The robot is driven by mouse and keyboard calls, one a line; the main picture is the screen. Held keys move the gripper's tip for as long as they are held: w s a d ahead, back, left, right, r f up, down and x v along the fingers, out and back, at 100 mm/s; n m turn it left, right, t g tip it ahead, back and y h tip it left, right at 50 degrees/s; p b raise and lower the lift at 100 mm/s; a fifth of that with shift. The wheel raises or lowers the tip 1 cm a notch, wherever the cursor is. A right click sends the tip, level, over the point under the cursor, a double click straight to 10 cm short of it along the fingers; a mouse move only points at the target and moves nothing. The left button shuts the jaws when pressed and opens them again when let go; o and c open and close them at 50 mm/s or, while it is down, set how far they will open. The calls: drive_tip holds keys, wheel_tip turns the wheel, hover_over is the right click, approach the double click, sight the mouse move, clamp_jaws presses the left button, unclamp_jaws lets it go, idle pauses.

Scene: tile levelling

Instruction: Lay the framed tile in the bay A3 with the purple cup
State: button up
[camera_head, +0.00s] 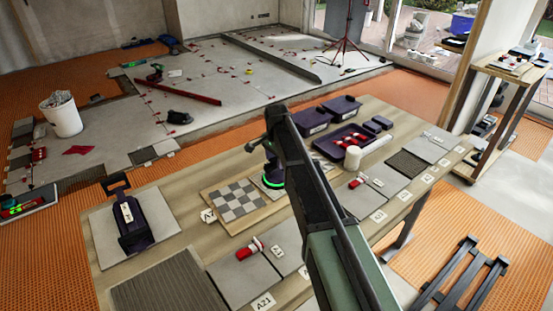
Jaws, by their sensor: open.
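A checkered grey-and-white tile in a wooden border (213,195) lies near the middle of the workbench; it looks like the framed tile. A dark purple tool with a raised handle (132,222), likely the purple cup, stands on a grey tile (98,233) at the bench's left end. My gripper (271,180) is beyond and right of the checkered tile, low over the bench, apart from the purple tool. It is open, though its fingertips are small and partly hidden by my arm. A label by the checkered tile (208,216) begins with A; I cannot make out A3.
Purple boxes (311,121) and a purple tray (327,149) stand at the bench's back right. Red-and-white clamps (250,249) lie on grey tiles in front. A black rack (455,280) stands on the floor at right.

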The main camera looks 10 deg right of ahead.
wheel_tip(320, 180, down, 2)
drive_tip(key=shift+f+b, duration=0.15)
drive_tip(key=shift+b, duration=0.25)
drive_tip(key=shift+c, duration=0.4)
clamp_jaws()
drive_tip(key=shift+r, duration=0.2)
